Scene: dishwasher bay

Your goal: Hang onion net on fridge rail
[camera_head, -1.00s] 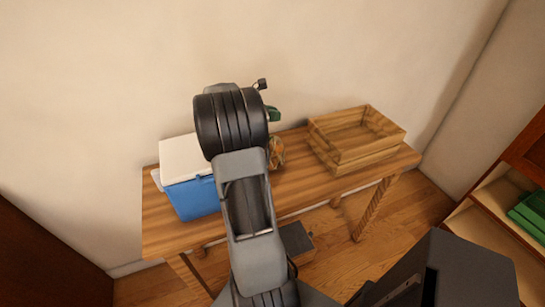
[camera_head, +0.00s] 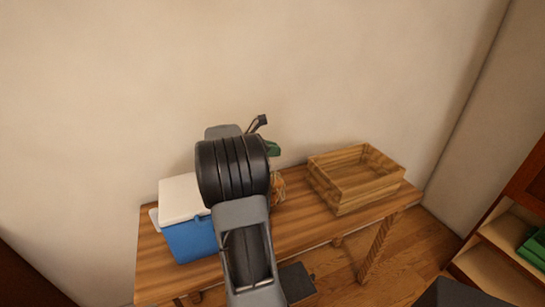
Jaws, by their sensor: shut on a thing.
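The onion net (camera_head: 278,188) is an orange-brown bundle, partly hidden behind my arm, over the wooden table between the cooler and the crate. A green piece (camera_head: 273,149) shows just above it, at what looks like its top. My gripper (camera_head: 268,150) is mostly hidden behind my black wrist joint, at the net's upper end, and is shut on the net. I cannot tell whether the net's bottom touches the table. No fridge rail can be made out in this view.
A blue cooler with a white lid (camera_head: 190,236) stands on the table's left. An empty wooden crate (camera_head: 345,195) sits on its right. Bare tabletop (camera_head: 310,225) lies in front. The wall is close behind. A wooden shelf unit (camera_head: 500,255) holding a green item stands at the far right.

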